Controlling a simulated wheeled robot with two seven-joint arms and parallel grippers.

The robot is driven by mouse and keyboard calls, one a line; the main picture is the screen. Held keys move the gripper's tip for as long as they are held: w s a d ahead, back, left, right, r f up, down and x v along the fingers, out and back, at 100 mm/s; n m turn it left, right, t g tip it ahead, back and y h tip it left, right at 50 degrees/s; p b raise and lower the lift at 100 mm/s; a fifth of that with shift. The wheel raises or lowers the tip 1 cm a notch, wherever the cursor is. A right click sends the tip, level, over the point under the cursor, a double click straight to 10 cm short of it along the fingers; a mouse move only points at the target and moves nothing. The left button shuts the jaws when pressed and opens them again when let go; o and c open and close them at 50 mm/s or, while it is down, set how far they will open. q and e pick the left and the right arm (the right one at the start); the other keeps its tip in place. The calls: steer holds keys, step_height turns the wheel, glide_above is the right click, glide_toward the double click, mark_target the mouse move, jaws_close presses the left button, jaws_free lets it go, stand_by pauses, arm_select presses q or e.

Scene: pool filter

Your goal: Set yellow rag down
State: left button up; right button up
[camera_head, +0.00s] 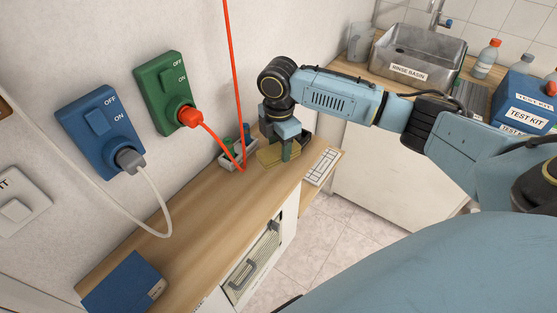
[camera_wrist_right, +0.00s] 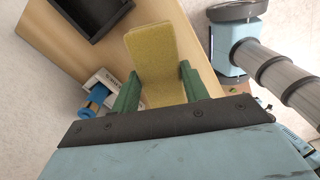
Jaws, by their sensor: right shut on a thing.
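The yellow rag (camera_head: 268,159) is a folded, flat pad at the far end of the wooden counter (camera_head: 205,203). My right gripper (camera_head: 286,152) points down over the counter and is shut on the rag. In the right wrist view the rag (camera_wrist_right: 150,52) lies between the two green fingers (camera_wrist_right: 158,92) and extends out past them over the wood. The rag is low, at or just above the counter; I cannot tell if it touches. The gripper hides part of it. My left gripper is not in view.
A grey holder (camera_head: 238,160) with small items stands left of the rag, beside the red cord (camera_head: 233,60). A dark open tray (camera_wrist_right: 92,14) lies beyond the rag. A white grid-marked panel (camera_head: 322,167) is at the counter's right edge. Bare wood stretches toward the blue book-like object (camera_head: 122,284).

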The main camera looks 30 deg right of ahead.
mark_target(279, 159)
steer(key=shift+f, duration=2.6)
steer(key=o, duration=0.9)
steer(key=shift+r, duration=0.15)
step_height(279, 159, up, 12)
steer(key=shift+f+p, duration=0.1)
steer(key=shift+p, duration=0.25)
